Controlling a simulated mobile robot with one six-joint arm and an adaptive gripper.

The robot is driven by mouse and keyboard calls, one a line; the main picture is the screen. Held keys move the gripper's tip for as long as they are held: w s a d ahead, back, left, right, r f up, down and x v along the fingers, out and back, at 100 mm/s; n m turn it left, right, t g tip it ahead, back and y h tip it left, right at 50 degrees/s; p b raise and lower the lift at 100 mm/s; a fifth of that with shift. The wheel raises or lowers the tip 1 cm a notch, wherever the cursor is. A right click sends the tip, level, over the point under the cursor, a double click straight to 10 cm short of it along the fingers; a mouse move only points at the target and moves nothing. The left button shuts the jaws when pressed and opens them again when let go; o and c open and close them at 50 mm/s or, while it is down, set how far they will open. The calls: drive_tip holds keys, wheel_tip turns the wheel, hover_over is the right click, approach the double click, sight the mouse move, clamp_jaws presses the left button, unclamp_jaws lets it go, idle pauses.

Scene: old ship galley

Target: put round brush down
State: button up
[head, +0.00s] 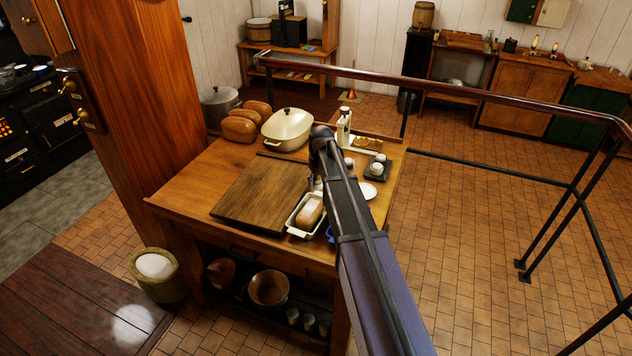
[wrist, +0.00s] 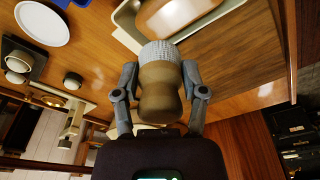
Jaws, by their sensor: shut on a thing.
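In the wrist view the round brush (wrist: 158,92), with a turned brown wooden handle and a pale bristle head, sits between the two fingers of my gripper (wrist: 160,88). The gripper is shut on the handle, and the bristle end points away from the wrist. The brush is over the wooden table (head: 185,200), near the cutting board (head: 262,190) and the white loaf dish (head: 292,226). I cannot tell whether the bristles touch anything. In the head view my arm hides most of the gripper and brush.
A loaf (head: 309,211) lies in the dish. A white plate (head: 368,191) and a dark tray (head: 385,172) with small cups stand right of my arm. A lidded casserole (head: 288,130) and brown loaves (head: 240,128) stand at the back. The cutting board is mostly bare.

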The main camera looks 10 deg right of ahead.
sight(317, 188)
wheel_tip(317, 188, down, 3)
drive_tip(key=b, duration=0.3)
drive_tip(key=shift+f, duration=0.2)
drive_tip(key=shift+s, duration=0.1)
drive_tip(key=shift+a, duration=0.1)
idle(0.5)
